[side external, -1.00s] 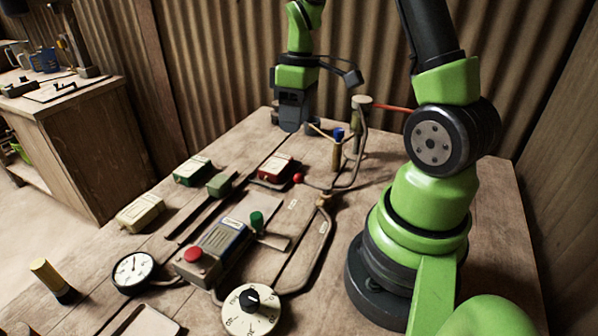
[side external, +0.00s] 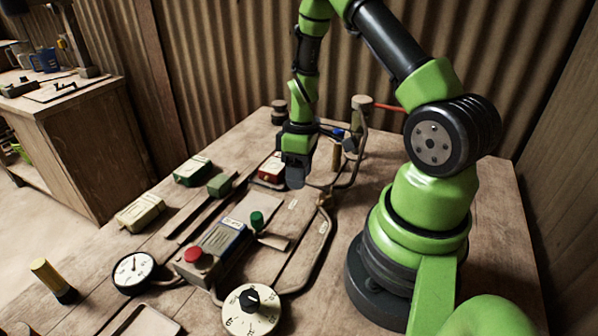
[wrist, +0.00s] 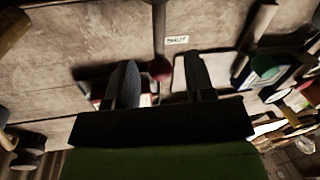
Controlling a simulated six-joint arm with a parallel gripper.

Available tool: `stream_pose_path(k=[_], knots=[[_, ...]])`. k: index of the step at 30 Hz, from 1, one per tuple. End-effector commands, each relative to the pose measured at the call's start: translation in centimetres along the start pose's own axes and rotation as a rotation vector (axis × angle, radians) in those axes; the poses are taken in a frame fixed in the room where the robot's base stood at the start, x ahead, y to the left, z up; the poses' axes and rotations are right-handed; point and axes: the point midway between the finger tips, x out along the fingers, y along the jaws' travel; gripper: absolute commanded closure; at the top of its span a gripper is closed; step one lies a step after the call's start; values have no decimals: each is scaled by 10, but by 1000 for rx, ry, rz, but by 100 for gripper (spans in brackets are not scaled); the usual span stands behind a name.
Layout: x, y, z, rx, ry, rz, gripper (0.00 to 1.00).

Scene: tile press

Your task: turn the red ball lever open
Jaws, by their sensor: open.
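My gripper (wrist: 157,72) is open, with one dark finger on each side of the ball in that view. I cannot tell how far the ball is from the fingers in depth. In the side view my gripper (side external: 295,180) points down over the back middle of the table and hides the ball. A small tag (wrist: 177,40) lies beside the rod.
A red box (side external: 270,168) stands just left of my gripper. A blue-topped post (side external: 337,145) and bent pipe (side external: 360,150) stand to its right. A control box with a red button (side external: 195,255) and a green knob (side external: 257,220) are nearer the camera.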

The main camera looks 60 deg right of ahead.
Motion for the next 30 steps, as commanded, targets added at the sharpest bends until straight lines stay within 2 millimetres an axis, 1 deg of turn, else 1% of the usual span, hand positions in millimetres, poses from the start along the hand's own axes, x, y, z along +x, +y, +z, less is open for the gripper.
stream_pose_path(k=[6,7,8,9,11,12,13,23,30], knots=[[0,0,0,0,0,0,51],[0,0,0,0,0,0,55],[0,0,0,0,0,0,62],[0,0,0,0,0,0,72],[0,0,0,0,0,0,85],[0,0,0,0,0,0,94],[0,0,0,0,0,0,100],[0,-2,-1,-24,-4,0,100],[2,-9,-2,-138,-26,0,100]])
